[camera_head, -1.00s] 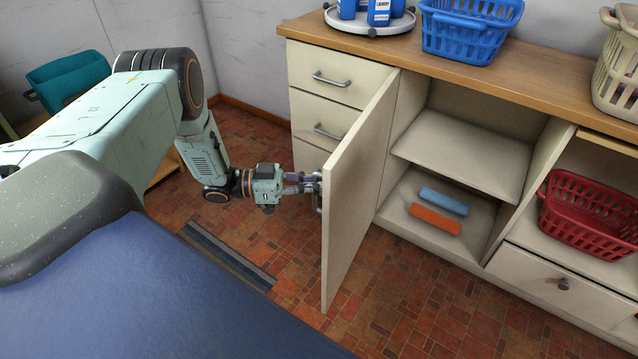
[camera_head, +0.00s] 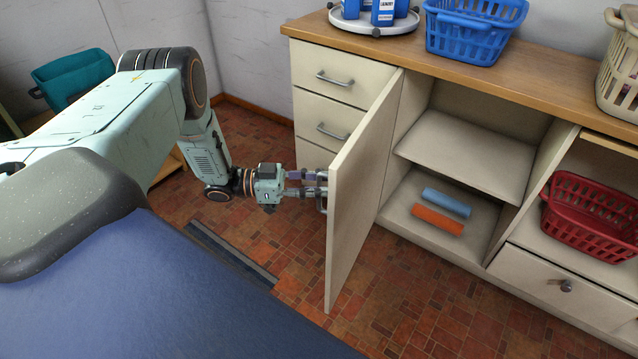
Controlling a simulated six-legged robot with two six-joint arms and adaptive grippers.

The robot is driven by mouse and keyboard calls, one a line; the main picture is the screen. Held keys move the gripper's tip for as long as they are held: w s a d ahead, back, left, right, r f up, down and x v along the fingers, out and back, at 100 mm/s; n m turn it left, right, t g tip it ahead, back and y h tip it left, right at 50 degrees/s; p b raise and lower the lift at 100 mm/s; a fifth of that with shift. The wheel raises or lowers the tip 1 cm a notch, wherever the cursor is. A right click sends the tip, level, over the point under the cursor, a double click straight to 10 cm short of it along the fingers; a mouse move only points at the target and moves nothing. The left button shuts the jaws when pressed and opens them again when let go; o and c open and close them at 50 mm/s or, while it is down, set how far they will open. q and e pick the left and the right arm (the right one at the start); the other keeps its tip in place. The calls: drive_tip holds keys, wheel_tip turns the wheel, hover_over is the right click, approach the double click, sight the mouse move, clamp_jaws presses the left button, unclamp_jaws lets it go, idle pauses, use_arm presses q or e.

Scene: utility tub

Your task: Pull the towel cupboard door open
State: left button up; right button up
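The towel cupboard door (camera_head: 358,190) is cream and stands swung out, roughly at a right angle to the cabinet. The cupboard interior (camera_head: 465,150) shows a shelf, with a rolled blue towel (camera_head: 446,202) and a rolled orange towel (camera_head: 437,219) on its floor. My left gripper (camera_head: 318,184) is at the door's outer face, at the metal door handle (camera_head: 322,204). Its fingers look spread apart around or beside the handle; the door edge hides part of the tips. My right gripper is not in view.
Drawers (camera_head: 325,95) stand left of the cupboard. A blue basket (camera_head: 474,30) and a round tray (camera_head: 374,26) with blue containers are on the countertop. A red basket (camera_head: 590,215) sits in the right bay. The tiled floor (camera_head: 400,300) before the cupboard is clear.

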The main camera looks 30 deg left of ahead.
use_arm(q)
drive_tip(key=v, duration=1.2)
drive_tip(key=shift+w+f, duration=0.1)
